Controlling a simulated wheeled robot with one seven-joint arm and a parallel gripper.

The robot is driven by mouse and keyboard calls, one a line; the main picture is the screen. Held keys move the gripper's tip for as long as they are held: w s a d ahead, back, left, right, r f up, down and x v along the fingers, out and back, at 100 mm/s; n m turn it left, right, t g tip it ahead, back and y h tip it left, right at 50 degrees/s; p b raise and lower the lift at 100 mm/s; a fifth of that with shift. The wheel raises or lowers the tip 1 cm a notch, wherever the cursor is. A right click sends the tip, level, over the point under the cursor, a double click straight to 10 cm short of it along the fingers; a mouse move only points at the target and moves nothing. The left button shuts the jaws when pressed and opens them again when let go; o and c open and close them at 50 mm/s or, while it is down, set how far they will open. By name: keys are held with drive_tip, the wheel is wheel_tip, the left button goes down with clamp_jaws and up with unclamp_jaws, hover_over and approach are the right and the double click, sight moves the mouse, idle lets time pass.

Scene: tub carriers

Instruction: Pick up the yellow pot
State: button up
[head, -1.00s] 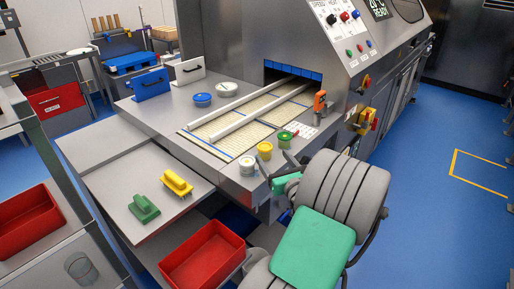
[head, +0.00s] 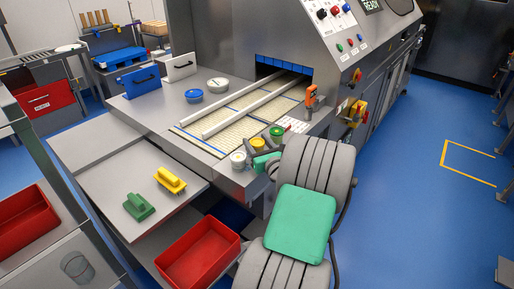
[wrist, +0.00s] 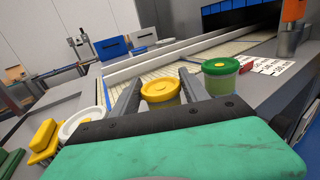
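The yellow pot (head: 258,142) stands on the grey steel ledge at the front of the belt, between a white pot (head: 238,159) and a green-lidded pot (head: 277,131). In the wrist view the yellow pot (wrist: 160,92) shows its round lid between the two fingers of my gripper (wrist: 159,82). The fingers are apart, one on each side of the pot, with a narrow gap seeming to show. The pot's lower part is hidden behind my gripper's body. In the head view my gripper (head: 263,152) is at the pots, partly hiding them.
The green-lidded pot (wrist: 221,72) is close beside my right finger, and the white pot (wrist: 82,122) lies left of my gripper. An orange-handled device (head: 311,97) stands to the right. Yellow (head: 170,181) and green (head: 138,207) blocks lie on the side table.

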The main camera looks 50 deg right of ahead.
drive_tip(key=c, duration=0.9)
drive_tip(key=shift+c, duration=0.2)
